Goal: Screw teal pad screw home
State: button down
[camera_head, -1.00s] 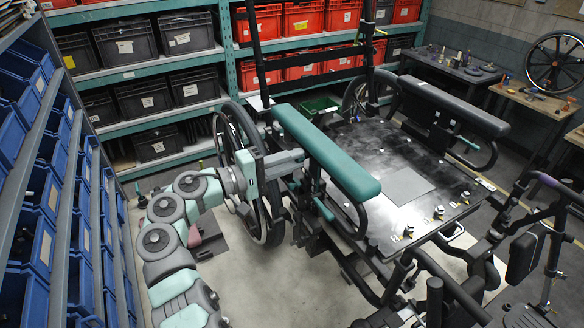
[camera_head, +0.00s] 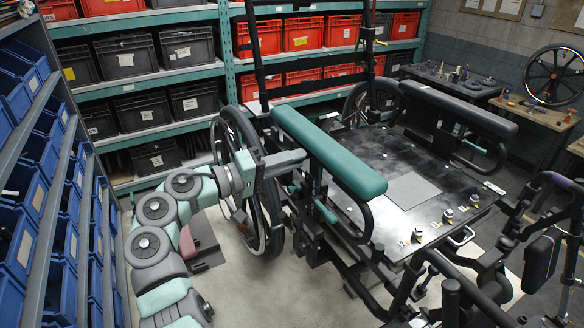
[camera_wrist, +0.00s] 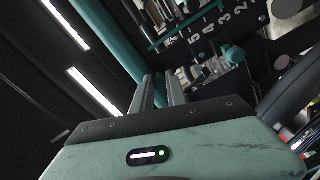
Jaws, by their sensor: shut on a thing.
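The teal pad (camera_head: 330,150) is the long armrest on the near side of the wheelchair. My gripper (camera_head: 298,157) reaches in from the left, with its fingertips at the pad's side and lower edge. In the wrist view, my gripper's two fingers (camera_wrist: 160,88) stand close together and point up towards the teal pad's underside (camera_wrist: 122,40). They are shut on the pad screw, which is mostly hidden between them and under the pad. How far the screw is in cannot be seen. A teal knob (camera_wrist: 232,53) shows to the right of the fingers.
A large wheel (camera_head: 235,180) stands close behind my wrist. Right of the pad is a black seat plate (camera_head: 400,160) with several knobs along its front edge. A black armrest (camera_head: 460,108) lies beyond it. Blue bins (camera_head: 75,220) line the left side.

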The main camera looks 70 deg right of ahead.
jog(key=c, duration=1.3)
grip_release()
jog(key=shift+o, duration=0.2)
jog(key=v, duration=1.1)
jog(key=shift+b, duration=0.4)
jog(key=shift+s, duration=0.1)
